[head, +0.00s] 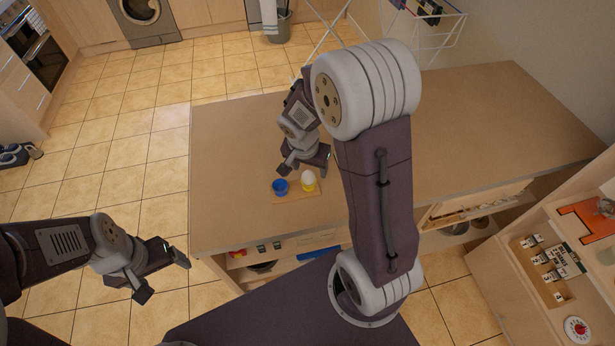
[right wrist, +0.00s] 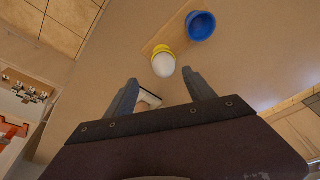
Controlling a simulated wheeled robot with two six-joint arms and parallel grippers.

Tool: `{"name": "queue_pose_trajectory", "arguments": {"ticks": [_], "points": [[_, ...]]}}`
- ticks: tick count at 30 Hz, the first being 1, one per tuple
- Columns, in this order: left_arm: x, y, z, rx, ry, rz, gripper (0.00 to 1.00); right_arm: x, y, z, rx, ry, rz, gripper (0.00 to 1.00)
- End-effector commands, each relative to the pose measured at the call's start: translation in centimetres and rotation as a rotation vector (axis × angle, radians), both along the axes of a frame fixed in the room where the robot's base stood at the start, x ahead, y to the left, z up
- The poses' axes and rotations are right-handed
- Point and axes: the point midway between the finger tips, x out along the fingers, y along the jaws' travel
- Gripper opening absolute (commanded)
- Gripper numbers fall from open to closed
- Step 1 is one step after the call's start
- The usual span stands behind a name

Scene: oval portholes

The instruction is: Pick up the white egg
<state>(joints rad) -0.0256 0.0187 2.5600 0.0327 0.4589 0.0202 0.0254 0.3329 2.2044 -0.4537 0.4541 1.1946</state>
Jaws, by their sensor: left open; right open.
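The white egg (head: 308,176) sits upright in a yellow egg cup (head: 309,187) on a small wooden board (head: 297,197) on the table. A blue egg cup (head: 280,187) stands to its left on the same board. My right gripper (head: 302,170) is open above the table, close behind the two cups. In the right wrist view the egg (right wrist: 164,65) lies just beyond my open fingers, between their directions, with the blue cup (right wrist: 201,26) further off to the right. Nothing is between the fingers but bare table and a pale object. My left gripper (head: 165,277) is open and empty, away from the table at lower left.
The wooden table (head: 240,140) is mostly bare around the board. Shelves under its front edge hold small items (head: 258,249). A shelf unit with jars (head: 545,262) stands at right. A drying rack (head: 440,30) stands behind the table.

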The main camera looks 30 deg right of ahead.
Motion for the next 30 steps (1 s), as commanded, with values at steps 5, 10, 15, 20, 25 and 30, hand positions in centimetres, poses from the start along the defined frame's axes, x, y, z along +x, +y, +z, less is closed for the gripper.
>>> {"name": "queue_pose_trajectory", "arguments": {"ticks": [5, 10, 15, 20, 25, 30], "points": [[0.0, 0.0, 0.1, 0.0, 0.0, 0.001, 0.82, 0.2, -0.1, -0.9, 0.0, 0.002, 0.002, 0.63], [0.0, 0.0, -0.1, 0.0, 0.0, 0.001, 0.82, 1.0, -0.6, -4.1, 0.0, 0.006, 0.001, 0.63], [0.0, 0.0, -0.3, 0.0, 0.0, 0.001, 0.82, 1.4, -0.9, -5.3, 0.001, 0.0, 0.001, 0.63], [0.0, 0.0, -0.2, 0.0, 0.0, 0.001, 0.82, 1.4, -0.9, -5.2, 0.0, -0.001, 0.001, 0.63], [0.0, 0.0, -0.2, 0.0, 0.0, 0.001, 0.82, 1.4, -0.9, -5.2, 0.0, -0.001, 0.001, 0.25], [0.0, 0.0, -0.2, 0.0, 0.0, 0.001, 0.82, 1.4, -0.9, -5.2, 0.0, 0.0, 0.001, 0.25]]}}
